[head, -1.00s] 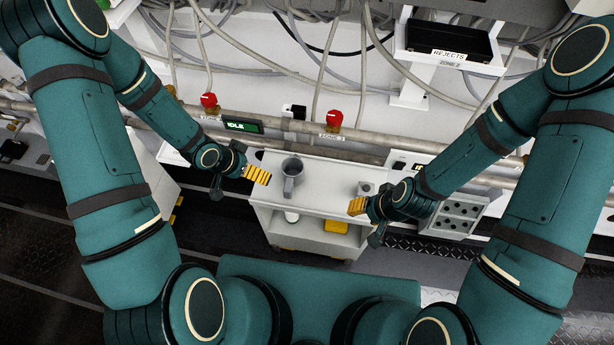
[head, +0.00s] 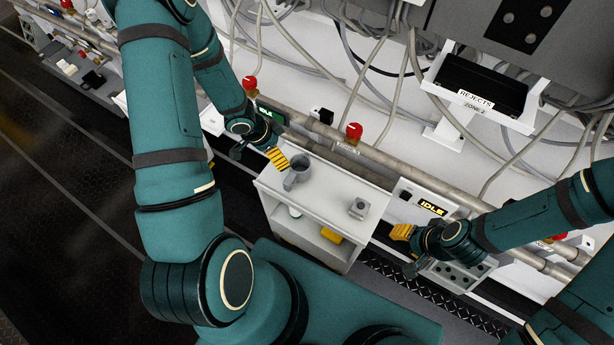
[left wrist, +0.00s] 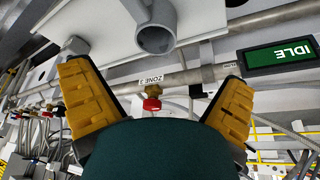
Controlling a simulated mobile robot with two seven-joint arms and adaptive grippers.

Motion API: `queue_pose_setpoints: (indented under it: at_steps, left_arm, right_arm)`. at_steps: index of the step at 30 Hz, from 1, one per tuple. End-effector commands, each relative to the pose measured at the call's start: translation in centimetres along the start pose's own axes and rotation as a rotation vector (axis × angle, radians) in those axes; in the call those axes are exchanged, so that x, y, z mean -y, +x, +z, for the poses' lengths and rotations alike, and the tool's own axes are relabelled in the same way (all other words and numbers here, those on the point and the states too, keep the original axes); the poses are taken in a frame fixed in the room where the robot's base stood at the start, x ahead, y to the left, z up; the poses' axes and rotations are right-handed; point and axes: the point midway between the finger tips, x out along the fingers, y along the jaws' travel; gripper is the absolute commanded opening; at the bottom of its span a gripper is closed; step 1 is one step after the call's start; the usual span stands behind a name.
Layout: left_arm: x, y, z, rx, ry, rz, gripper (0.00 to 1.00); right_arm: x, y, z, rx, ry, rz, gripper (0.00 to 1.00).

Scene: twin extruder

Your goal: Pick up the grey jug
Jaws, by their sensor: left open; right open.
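The grey jug (head: 298,171) stands upright on the white cart (head: 335,190), near the left end of its top. In the left wrist view the jug (left wrist: 156,38) shows at the top, beyond the fingers and between them. My left gripper (head: 279,160) is open and empty, just left of the jug in the head view and apart from it. Its yellow fingers also show wide apart in the left wrist view (left wrist: 158,100). My right gripper (head: 402,232) is open, to the right of the cart by the control panel, and holds nothing.
A small grey metal block (head: 358,208) sits on the cart top, right of the jug. The lower shelf holds a yellow item (head: 331,235) and a white item (head: 295,212). A pipe (head: 330,132) with red-topped valves (head: 354,131) runs behind. A black rejects tray (head: 484,84) stands at the back right.

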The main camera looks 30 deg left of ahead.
Motion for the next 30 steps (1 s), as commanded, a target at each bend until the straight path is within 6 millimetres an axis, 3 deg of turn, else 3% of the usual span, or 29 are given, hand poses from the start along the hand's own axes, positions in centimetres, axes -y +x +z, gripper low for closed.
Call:
queue_pose_setpoints:
  at_steps: [5,18,30]
  left_arm:
    - [0.3,0.3,0.3,0.004,0.012,-0.004,1.0]
    - [0.2,7.6,0.3,0.004,0.014,-0.002,1.0]
    - [0.0,10.2,-0.1,0.003,0.014,-0.003,1.0]
  right_arm:
    - [-0.1,0.2,0.1,0.002,-0.001,-0.001,0.47]
    - [-1.6,4.2,1.1,0.02,-0.009,-0.003,0.47]
    - [-2.1,5.6,1.0,0.012,-0.01,-0.002,0.47]
